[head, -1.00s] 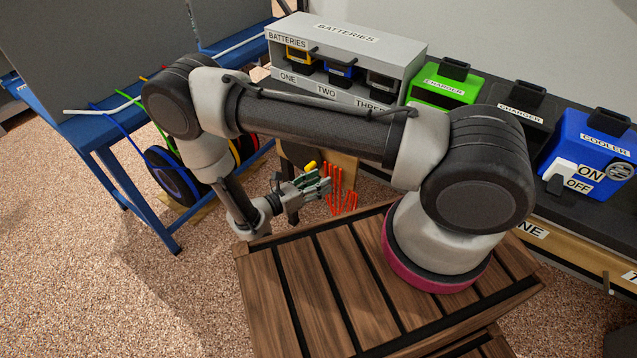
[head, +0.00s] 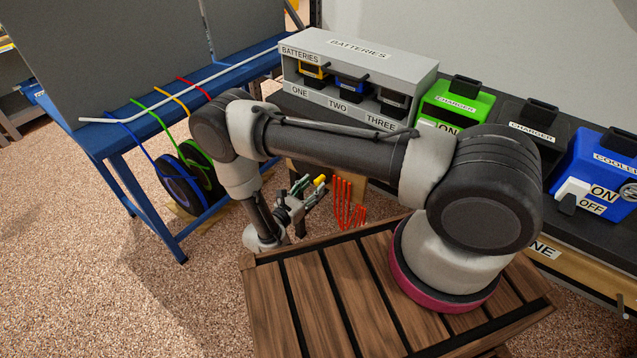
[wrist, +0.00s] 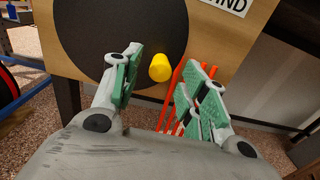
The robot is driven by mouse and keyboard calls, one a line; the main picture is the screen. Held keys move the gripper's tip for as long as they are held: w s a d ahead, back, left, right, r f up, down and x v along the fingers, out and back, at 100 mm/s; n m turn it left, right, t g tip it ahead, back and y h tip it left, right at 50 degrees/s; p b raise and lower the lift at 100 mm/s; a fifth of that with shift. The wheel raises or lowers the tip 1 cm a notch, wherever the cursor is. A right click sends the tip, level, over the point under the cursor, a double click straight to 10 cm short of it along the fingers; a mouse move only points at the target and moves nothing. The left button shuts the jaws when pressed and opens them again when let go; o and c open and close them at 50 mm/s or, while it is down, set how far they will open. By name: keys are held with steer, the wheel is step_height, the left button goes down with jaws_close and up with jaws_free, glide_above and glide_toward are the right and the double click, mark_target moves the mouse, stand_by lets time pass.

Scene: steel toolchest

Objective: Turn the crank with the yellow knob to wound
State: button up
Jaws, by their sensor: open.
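The yellow knob (wrist: 160,68) shows in the wrist view, standing out in front of a black disc (wrist: 85,35) on a wooden panel (wrist: 215,50). My gripper (wrist: 158,82) is open, with a green-padded finger on either side of the knob in that view. I cannot tell whether the knob is between the fingertips or just beyond them; no finger visibly touches it. In the head view the knob (head: 320,180) shows beside my gripper (head: 306,187), low behind the wooden slats. The crank arm itself is hidden. A label on the panel is cut off and ends in "ND".
Red prongs (head: 349,203) stand just right of the gripper. A blue table (head: 135,140) with coloured cords and hanging reels is at the left.

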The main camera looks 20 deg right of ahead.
mark_target(316, 184)
steer(key=shift+x, duration=1.85)
steer(key=shift+c, duration=0.3)
jaws_close()
